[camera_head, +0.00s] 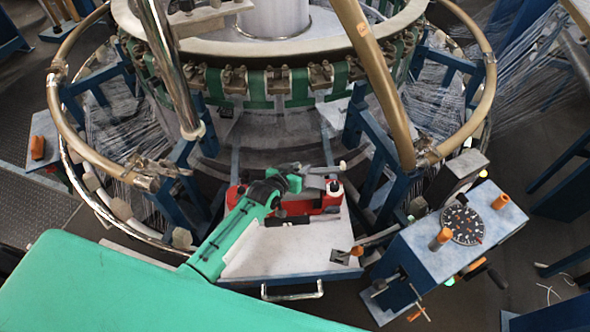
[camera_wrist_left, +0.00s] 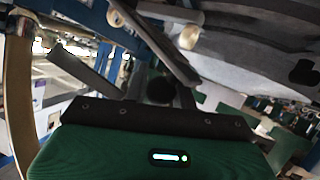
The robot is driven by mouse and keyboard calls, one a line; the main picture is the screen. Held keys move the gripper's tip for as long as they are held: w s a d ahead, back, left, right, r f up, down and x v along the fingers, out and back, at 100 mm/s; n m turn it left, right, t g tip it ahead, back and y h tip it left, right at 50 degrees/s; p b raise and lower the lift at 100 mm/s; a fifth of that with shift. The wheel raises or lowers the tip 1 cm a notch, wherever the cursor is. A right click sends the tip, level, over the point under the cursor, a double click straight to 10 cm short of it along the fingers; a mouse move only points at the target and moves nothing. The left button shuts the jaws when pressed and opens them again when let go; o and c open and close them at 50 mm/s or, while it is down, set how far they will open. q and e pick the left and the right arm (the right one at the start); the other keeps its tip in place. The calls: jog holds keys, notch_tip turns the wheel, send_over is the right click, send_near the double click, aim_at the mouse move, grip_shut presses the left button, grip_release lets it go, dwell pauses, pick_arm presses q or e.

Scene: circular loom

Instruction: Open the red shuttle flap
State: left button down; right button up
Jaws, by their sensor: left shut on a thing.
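The red shuttle (camera_head: 326,203) sits on a pale, plate-like tray (camera_head: 290,248) in front of the loom ring. My left gripper (camera_head: 316,177) reaches in from the lower left and lies over the shuttle's upper edge. It is shut on a part there, which looks like the shuttle's flap; the grip itself is mostly hidden. In the left wrist view, my green gripper body fills the bottom, and the dark fingers (camera_wrist_left: 158,92) meet a dark rounded shape whose identity is unclear. The shuttle's red does not show there. My right gripper is in neither view.
The loom's brass ring (camera_head: 487,90) and slanted posts (camera_head: 374,82) curve around the work area. A control box (camera_head: 455,245) with a dial and orange knobs stands right of the tray. A metal bar with a pale knob (camera_wrist_left: 189,37) is close above my left gripper.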

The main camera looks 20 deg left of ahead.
pick_arm(q)
jog(key=shift+w+d+r, duration=0.15)
jog(key=shift+d+r, duration=0.4)
jog(key=shift+d, duration=0.1)
jog(key=c, duration=1.3)
grip_release()
jog(key=shift+f, duration=0.1)
jog(key=shift+o, duration=0.8)
jog(key=shift+d, duration=0.15)
jog(key=shift+s+a, duration=0.2)
jog(key=shift+a, duration=0.05)
jog(key=b+v, duration=0.2)
jog(key=v, duration=1.1)
jog(key=shift+b, duration=0.35)
